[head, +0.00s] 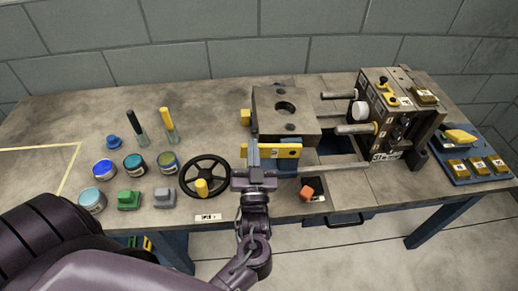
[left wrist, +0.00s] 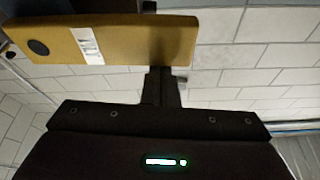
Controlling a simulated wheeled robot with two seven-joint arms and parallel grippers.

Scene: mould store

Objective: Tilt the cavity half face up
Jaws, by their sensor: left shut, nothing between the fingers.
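The cavity half looks to be the grey block (head: 305,108) with a round recess, at the middle of the bench in the head view. Its recessed face shows from above; I cannot tell whether it lies fully flat. A yellow bar (head: 286,151) runs along its near side. In the left wrist view a yellow bar (left wrist: 120,42) with a white label and a dark round spot fills the top. My left gripper (head: 253,148) is shut and empty, upright at the bar's left end. I cannot tell whether it touches the bar or block. My right gripper is out of view.
A mould frame (head: 398,130) with guide pins stands to the right. A black handwheel (head: 206,177), several tins (head: 135,163) and two upright bottles (head: 168,128) stand left. An orange piece (head: 306,193) lies in front. A blue tray (head: 462,158) is far right.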

